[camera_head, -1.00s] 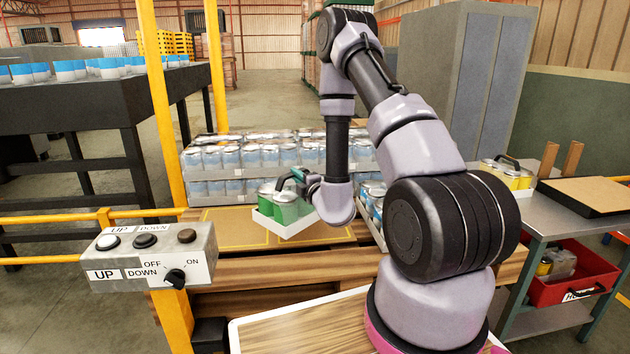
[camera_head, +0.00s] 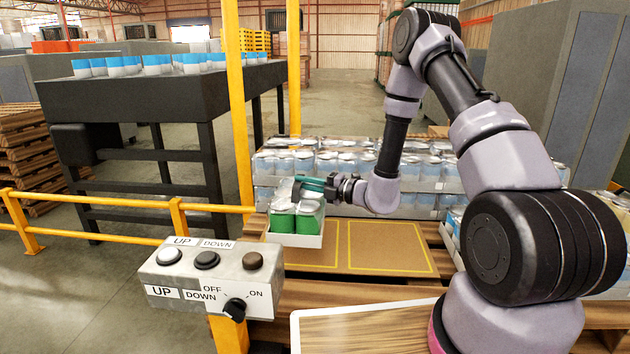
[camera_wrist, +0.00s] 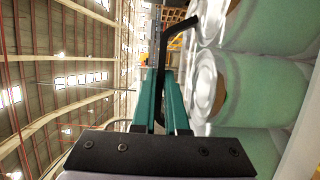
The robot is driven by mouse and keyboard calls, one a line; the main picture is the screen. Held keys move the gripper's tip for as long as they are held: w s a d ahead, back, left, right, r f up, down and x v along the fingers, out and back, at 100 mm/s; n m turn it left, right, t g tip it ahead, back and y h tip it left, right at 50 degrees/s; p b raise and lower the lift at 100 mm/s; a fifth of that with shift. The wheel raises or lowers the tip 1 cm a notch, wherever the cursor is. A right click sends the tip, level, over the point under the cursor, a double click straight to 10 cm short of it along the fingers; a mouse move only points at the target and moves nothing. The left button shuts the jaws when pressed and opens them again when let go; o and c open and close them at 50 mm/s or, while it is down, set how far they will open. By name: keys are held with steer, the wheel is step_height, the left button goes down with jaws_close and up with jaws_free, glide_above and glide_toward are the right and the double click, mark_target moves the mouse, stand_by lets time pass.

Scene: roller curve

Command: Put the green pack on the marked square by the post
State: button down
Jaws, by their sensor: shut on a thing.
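The green pack (camera_head: 296,224) is a white tray of green cans with silver tops and a black handle (camera_wrist: 164,48). My gripper (camera_head: 305,184) is shut on that handle; in the wrist view its teal fingers (camera_wrist: 165,98) close around it, with the cans to the right. A brown sheet (camera_head: 340,262) carries yellow-outlined squares. The pack is over the left-hand marked square (camera_head: 306,257), close to the yellow post (camera_head: 239,120), and hides its rear part. The pack looks nearly level. I cannot tell whether it touches the sheet.
Stacked trays of blue-and-silver cans (camera_head: 330,165) stand right behind the pack. A control box (camera_head: 205,272) and a yellow rail (camera_head: 110,204) are at front left. The right-hand marked square (camera_head: 390,248) is bare. A dark conveyor table (camera_head: 140,105) with cans stands back left.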

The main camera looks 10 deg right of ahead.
mark_target(296, 216)
steer(key=shift+f, duration=3.8)
steer(key=c, duration=0.9)
jaws_free()
steer(key=shift+o, duration=0.2)
steer(key=shift+f, duration=0.1)
steer(key=shift+d, duration=0.1)
